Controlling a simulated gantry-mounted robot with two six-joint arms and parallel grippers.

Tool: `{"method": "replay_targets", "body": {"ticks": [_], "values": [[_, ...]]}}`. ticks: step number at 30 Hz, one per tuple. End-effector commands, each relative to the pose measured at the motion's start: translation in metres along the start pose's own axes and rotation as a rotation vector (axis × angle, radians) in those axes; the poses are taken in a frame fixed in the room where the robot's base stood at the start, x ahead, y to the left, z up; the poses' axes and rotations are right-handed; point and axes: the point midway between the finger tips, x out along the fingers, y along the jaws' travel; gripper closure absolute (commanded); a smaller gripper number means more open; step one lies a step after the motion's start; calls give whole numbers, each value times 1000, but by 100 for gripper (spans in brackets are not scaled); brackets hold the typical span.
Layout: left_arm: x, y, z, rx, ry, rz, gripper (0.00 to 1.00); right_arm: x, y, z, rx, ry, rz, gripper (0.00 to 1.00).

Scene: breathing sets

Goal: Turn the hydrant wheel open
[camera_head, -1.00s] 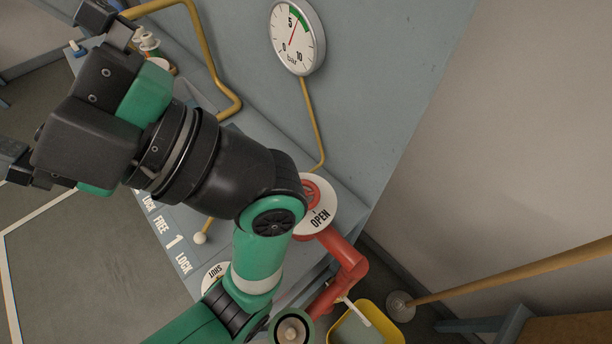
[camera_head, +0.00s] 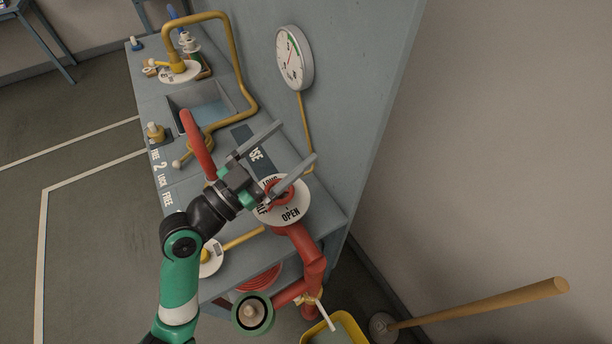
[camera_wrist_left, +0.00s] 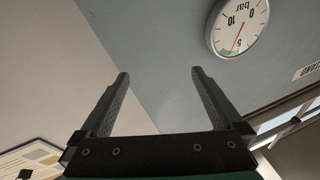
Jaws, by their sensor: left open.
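Part of the wheel and disc is hidden behind my left gripper. My left gripper (camera_head: 298,139) is open and empty, its two long grey fingers pointing up and right in the head view, toward the wall. It appears above the wheel and is not around it. In the left wrist view the open fingers (camera_wrist_left: 160,78) show only wall and gauge between and beyond them; the wheel is not visible there. My right gripper is not in view.
A pressure gauge (camera_head: 294,58) hangs on the grey-blue wall, and shows in the wrist view (camera_wrist_left: 239,27). A yellow pipe (camera_head: 234,52), a red lever (camera_head: 198,145) and a sink basin (camera_head: 213,101) stand left. A yellow bucket (camera_head: 345,327) and wooden pole (camera_head: 480,303) are lower right.

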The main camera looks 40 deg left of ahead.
Motion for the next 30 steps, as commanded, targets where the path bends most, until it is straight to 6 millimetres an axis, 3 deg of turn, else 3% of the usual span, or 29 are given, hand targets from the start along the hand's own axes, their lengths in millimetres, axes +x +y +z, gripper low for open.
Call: {"method": "replay_targets", "body": {"ticks": [1, 4, 7, 12, 20, 30], "values": [[-24, -3, 36, -38, -73, -4, 0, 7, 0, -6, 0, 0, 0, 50], [-73, 1, 90, -112, -153, -18, 0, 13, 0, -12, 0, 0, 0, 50], [-109, 8, 118, -173, -189, -49, 0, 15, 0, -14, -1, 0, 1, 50], [-133, 13, 133, -210, -203, -77, 0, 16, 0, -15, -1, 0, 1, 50], [-118, 13, 135, -210, -201, -72, 0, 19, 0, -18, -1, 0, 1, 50], [-45, 10, 149, -210, -200, -71, 0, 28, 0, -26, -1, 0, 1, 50]]}}
